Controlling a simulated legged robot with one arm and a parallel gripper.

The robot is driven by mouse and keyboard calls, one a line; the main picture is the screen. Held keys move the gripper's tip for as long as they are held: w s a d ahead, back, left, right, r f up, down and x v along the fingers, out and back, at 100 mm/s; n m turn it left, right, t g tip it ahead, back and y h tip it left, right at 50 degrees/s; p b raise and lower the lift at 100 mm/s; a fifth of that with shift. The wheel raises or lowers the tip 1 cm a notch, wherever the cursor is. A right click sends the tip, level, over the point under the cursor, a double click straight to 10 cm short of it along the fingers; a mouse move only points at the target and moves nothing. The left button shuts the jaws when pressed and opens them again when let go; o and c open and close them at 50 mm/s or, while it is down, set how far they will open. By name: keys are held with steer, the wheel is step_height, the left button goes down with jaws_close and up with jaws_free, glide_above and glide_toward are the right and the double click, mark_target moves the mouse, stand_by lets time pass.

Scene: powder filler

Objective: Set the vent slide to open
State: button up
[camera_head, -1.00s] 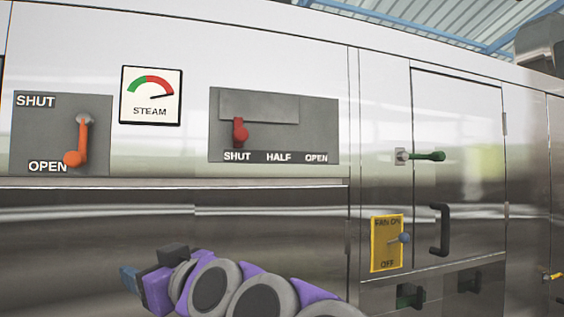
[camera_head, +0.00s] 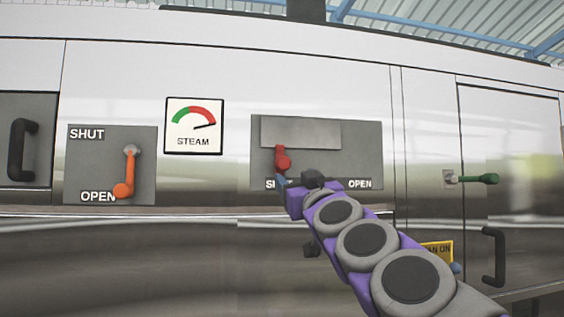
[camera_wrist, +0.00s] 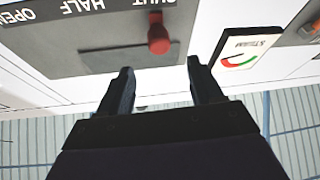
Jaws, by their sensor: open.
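The vent slide has a red knob (camera_head: 283,162) on a grey panel (camera_head: 350,165) marked SHUT, HALF and OPEN. The knob stands over the SHUT end; my arm hides HALF and part of SHUT. My gripper (camera_head: 282,181) is just below the knob in the head view. In the wrist view, which is upside down, the red knob (camera_wrist: 159,40) lies ahead of my gripper (camera_wrist: 160,72), between the lines of its two spread fingers. The fingers are open and empty, and appear apart from the knob.
Left of the panel are a STEAM gauge (camera_head: 194,126) and an orange lever (camera_head: 124,188) pointing down to OPEN. To the right are a green handle (camera_head: 480,179), a black door handle (camera_head: 494,256) and a partly hidden yellow fan plate (camera_head: 437,251). A ledge runs below the panel.

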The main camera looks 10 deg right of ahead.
mark_target(283, 165)
steer(key=p+x, duration=0.3)
steer(key=x, duration=0.6)
steer(key=shift+w+a+r+p, duration=0.15)
steer(key=shift+w+p, duration=0.1)
steer(key=shift+p, duration=0.1)
steer(key=shift+w+r, duration=0.1)
steer(key=shift+w, duration=0.2)
steer(key=shift+w+d+r+p, duration=0.15)
steer(key=shift+w+d+p, duration=0.1)
steer(key=shift+w+p, duration=0.1)
steer(key=shift+a, duration=0.1)
jaws_close()
